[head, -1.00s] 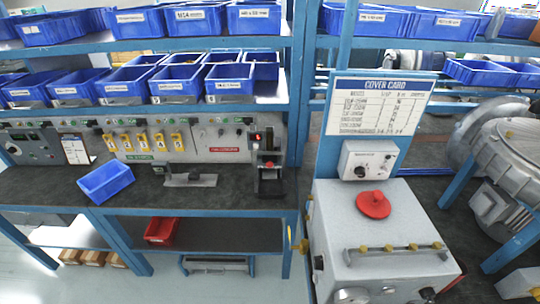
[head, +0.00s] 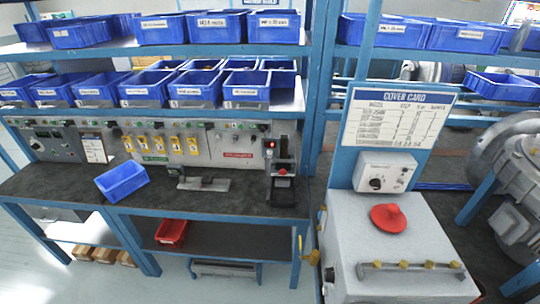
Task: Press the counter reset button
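A small dark device (head: 282,185) stands at the right end of the bench top, with a red button-like part (head: 281,172) on its upper face. Behind it, a panel section carries a small red-lit display (head: 270,144). I cannot read which control is labelled as the counter reset. Neither of my grippers is in view.
The bench top (head: 50,185) holds a loose blue bin (head: 121,182) and a flat metal fixture (head: 203,184). Shelves of blue bins hang above.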

